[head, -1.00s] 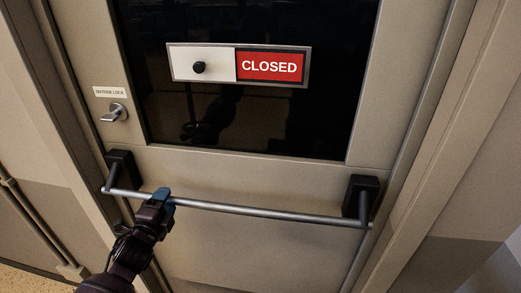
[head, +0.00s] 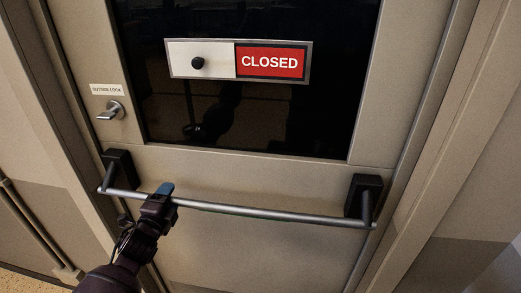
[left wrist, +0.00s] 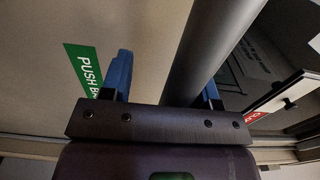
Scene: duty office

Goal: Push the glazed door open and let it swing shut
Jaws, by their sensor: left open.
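The glazed door (head: 260,165) fills the head view and looks shut in its frame. It has a dark glass pane (head: 280,115) and a metal push bar (head: 270,213) across its lower part, on two black brackets. My left gripper (head: 163,191) is at the left part of the bar, with its blue fingertips at the bar. In the left wrist view, the open blue fingers (left wrist: 166,85) stand apart and the bar (left wrist: 205,50) runs up between them. Whether they touch it is unclear. My right gripper is not in view.
A sliding sign (head: 272,62) reading CLOSED is on the glass. A small lever (head: 111,110) sits under the OUTSIDE LOCK label (head: 107,90) at left. A green push label (left wrist: 83,69) shows in the left wrist view. Frame and wall flank the door closely.

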